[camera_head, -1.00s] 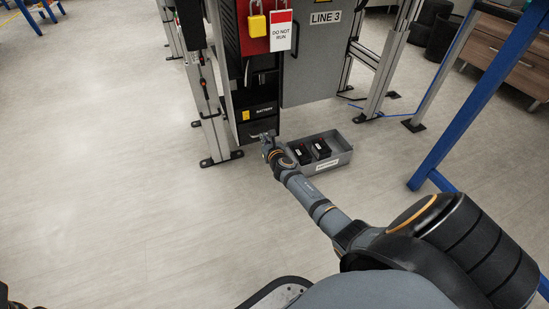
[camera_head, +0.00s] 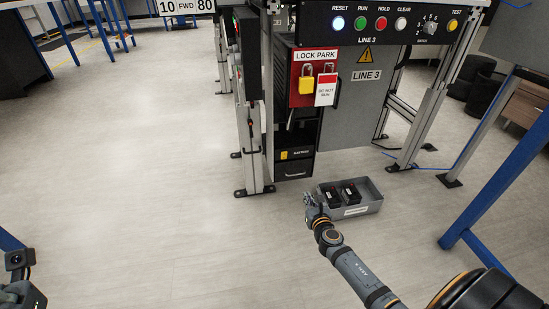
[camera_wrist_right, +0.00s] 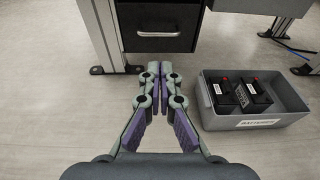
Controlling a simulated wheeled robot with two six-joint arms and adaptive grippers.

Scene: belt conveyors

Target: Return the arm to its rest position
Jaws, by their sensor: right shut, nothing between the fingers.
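My right arm reaches in from the lower right in the head view. Its gripper (camera_head: 309,197) is in front of the machine, just left of the grey battery bin. In the right wrist view the gripper (camera_wrist_right: 167,72) has its fingertips together with nothing between them. It points toward the black battery drawer (camera_wrist_right: 158,26), which looks closed, and is apart from it. My left arm shows only partly at the lower left edge of the head view (camera_head: 18,275); its fingers are not clearly visible.
The grey bin (camera_head: 372,207) on the floor holds two black batteries (camera_head: 350,193). Behind it stands the LINE 3 machine with a lock park board (camera_head: 302,70), a yellow padlock (camera_head: 306,86) and a red-white tag (camera_head: 325,90). A blue post (camera_head: 500,180) stands right. The floor at left is clear.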

